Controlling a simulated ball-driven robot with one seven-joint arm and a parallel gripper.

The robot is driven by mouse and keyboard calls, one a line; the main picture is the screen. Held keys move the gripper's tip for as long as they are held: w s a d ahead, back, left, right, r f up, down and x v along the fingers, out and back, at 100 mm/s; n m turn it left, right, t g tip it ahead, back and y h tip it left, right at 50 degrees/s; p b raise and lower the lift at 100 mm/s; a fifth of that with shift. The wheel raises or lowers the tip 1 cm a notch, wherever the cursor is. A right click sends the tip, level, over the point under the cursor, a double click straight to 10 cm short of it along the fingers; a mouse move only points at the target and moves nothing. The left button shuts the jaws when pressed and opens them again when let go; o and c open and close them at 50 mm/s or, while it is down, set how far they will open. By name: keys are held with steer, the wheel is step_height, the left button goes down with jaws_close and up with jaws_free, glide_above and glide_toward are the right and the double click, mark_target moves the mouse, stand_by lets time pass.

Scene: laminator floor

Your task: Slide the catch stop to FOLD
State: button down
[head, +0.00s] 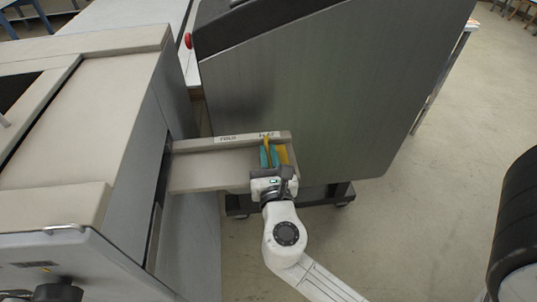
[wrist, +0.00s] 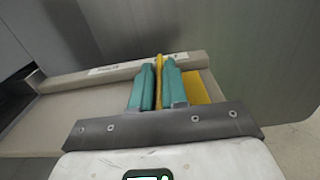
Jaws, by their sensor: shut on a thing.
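The catch stop (head: 283,154) is a yellow piece on the beige catch tray (head: 215,171), at the right end by the FLAT label (head: 268,134). The FOLD label (head: 228,138) is further left on the tray's back rim. My gripper (head: 270,155) reaches over the tray from the front. In the wrist view my teal fingers (wrist: 157,85) are shut on an upright yellow fin of the catch stop (wrist: 197,88). The flat yellow part shows to the right of the fingers. The fin's lower part is hidden between the fingers.
A large beige machine (head: 95,110) stands left, with the tray coming out of its side. A grey panelled cabinet (head: 320,95) stands close behind the tray. A dark rounded object (head: 517,225) is at the right edge. Open floor (head: 420,215) lies between.

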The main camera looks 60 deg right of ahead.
mark_target(225, 172)
stand_by(0.3)
steer(key=w+a+p, duration=0.1)
steer(key=w+a, duration=0.3)
steer(key=w, duration=0.1)
steer(key=w+a+p, duration=0.1)
steer(key=w+a, duration=0.1)
steer(key=w, duration=0.1)
steer(key=shift+w+a+p, duration=0.1)
steer(key=shift+a+p, duration=0.15)
steer(key=shift+p, duration=0.05)
steer(key=shift+r, duration=0.1)
steer(key=c, duration=1.3)
jaws_free()
steer(key=shift+w+a, duration=0.1)
steer(key=shift+w, duration=0.05)
steer(key=shift+c, duration=0.2)
steer(key=shift+o, duration=0.5)
steer(key=b+v, duration=0.1)
steer(key=v, duration=1)
